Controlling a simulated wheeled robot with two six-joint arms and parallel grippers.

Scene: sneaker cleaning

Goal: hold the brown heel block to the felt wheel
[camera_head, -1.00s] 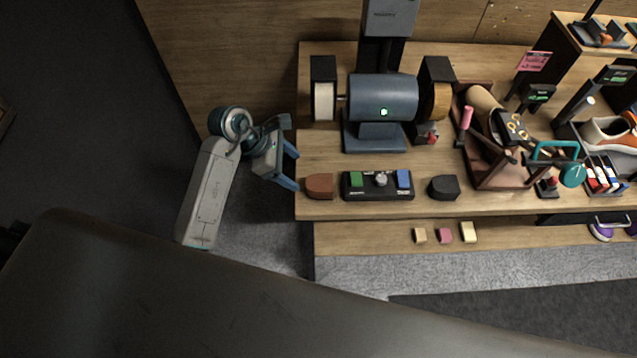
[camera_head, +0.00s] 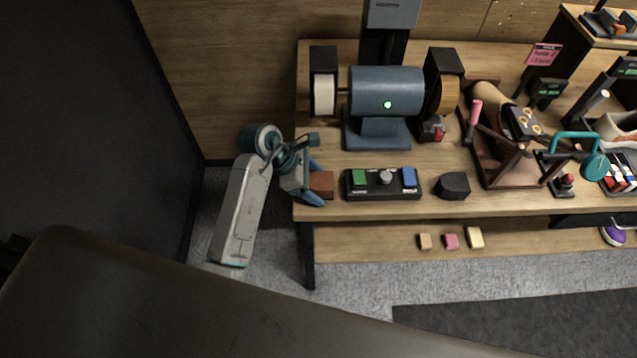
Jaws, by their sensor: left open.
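The brown heel block (camera_head: 322,185) lies on the left front of the wooden bench top. My left gripper (camera_head: 315,183) is open around the block, one finger at its far side and one at its near side. Part of the block is hidden by the gripper. The white felt wheel (camera_head: 324,95) sits under a black guard at the left end of the blue grinder motor (camera_head: 385,95), behind the block. A green light shows on the motor. My right gripper is not in view.
A black heel block (camera_head: 453,186) is farther right. A tan wheel (camera_head: 447,95) is at the motor's right end.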

